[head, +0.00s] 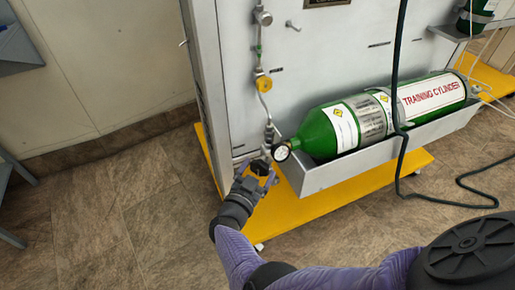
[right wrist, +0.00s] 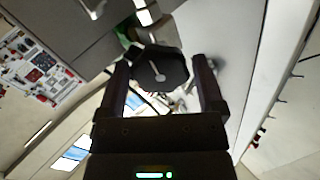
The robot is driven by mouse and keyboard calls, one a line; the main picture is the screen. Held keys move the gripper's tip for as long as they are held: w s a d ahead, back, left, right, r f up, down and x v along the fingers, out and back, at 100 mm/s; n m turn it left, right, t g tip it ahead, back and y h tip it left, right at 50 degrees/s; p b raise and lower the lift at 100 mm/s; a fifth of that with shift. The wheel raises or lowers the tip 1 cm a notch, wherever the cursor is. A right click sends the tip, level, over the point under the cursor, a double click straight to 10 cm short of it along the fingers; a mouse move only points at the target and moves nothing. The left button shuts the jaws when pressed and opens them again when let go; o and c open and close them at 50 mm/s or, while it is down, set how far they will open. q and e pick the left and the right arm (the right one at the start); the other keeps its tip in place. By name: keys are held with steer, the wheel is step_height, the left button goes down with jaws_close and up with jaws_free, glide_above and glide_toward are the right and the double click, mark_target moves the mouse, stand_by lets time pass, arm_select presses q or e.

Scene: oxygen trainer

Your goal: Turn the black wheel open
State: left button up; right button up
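The black wheel (head: 260,167) sits at the lower end of the pipework, just left of the green cylinder's gauge. In the right wrist view the wheel (right wrist: 160,66) is a dark faceted knob with a pale pointer-like mark on its face. My right gripper (head: 265,178) reaches up to it from below. In the right wrist view its two fingers (right wrist: 162,80) stand apart, one on each side of the wheel. A narrow gap seems to show at the right finger; contact at the left finger is unclear. My left gripper is out of view.
A green training cylinder (head: 318,133) lies in a grey tray (head: 318,179) to the right, its round gauge (head: 281,152) close to the wheel. A yellow knob (head: 264,84) is higher on the pipe. A dark hose (head: 398,100) hangs across the cylinder. Open floor lies left.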

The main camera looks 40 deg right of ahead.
steer(key=shift+o, duration=0.5)
steer(key=shift+s+a, duration=0.15)
steer(key=shift+a, duration=0.2)
steer(key=p+v, duration=0.2)
steer(key=v, duration=0.7)
